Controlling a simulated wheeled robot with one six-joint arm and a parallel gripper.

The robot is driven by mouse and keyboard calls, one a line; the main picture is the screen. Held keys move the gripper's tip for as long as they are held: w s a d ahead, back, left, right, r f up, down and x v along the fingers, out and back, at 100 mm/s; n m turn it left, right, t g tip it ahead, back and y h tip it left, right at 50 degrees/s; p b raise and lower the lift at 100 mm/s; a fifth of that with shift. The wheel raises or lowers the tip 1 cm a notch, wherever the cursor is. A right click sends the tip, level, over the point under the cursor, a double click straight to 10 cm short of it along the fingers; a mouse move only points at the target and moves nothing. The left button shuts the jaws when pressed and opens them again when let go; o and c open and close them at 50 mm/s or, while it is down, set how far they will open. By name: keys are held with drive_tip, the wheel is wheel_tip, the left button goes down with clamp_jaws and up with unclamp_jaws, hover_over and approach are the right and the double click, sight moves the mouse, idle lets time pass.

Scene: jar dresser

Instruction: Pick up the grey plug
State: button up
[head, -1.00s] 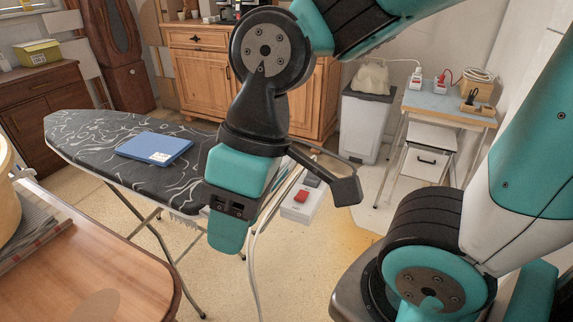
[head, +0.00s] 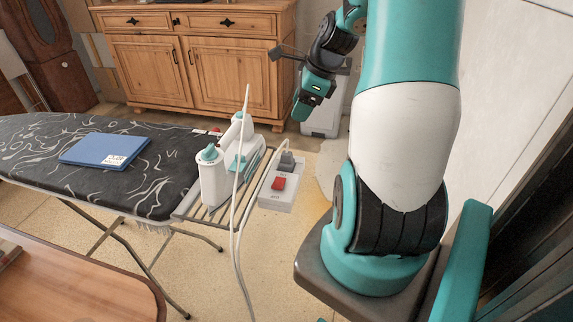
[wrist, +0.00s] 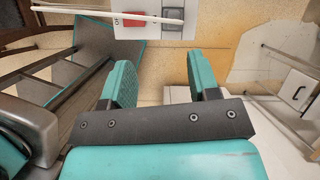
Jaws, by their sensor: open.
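The grey plug (head: 287,160) sits on the far end of a white socket box (head: 268,201), beside a red piece (head: 278,183). The box lies at the right end of the ironing board's rack. My gripper (head: 301,112) is beyond the box and apart from it, with its fingers pointing down. In the wrist view, my gripper's (wrist: 160,62) two teal fingers are spread with nothing between them. The box (wrist: 153,31) shows at the top edge there, with the red piece (wrist: 134,19) and the grey plug (wrist: 172,22), partly cut off by the frame.
A white and teal iron (head: 213,178) stands on the rack left of the box. A white cable (head: 237,215) rises and hangs beside the box. A blue book (head: 104,149) lies on the ironing board (head: 38,143). A wooden cabinet (head: 230,80) stands behind.

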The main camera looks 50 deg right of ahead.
drive_tip(key=s+d+f+m, duration=0.1)
drive_tip(key=d+m, duration=0.1)
drive_tip(key=d, duration=0.1)
hover_over(287, 153)
drive_tip(key=s, duration=0.2)
drive_tip(key=f, duration=1)
drive_tip(key=shift+d+f, duration=0.2)
drive_tip(key=shift+f, duration=0.1)
drive_tip(key=shift+d+p+x, duration=0.1)
drive_tip(key=shift+p+x, duration=0.2)
drive_tip(key=shift+x, duration=1.15)
drive_tip(key=shift+d+p+x, duration=0.15)
drive_tip(key=shift+p+x, duration=0.1)
drive_tip(key=shift+x, duration=1.2)
drive_tip(key=c, duration=0.7)
drive_tip(key=shift+o, duration=0.2)
drive_tip(key=shift+w+r, duration=0.1)
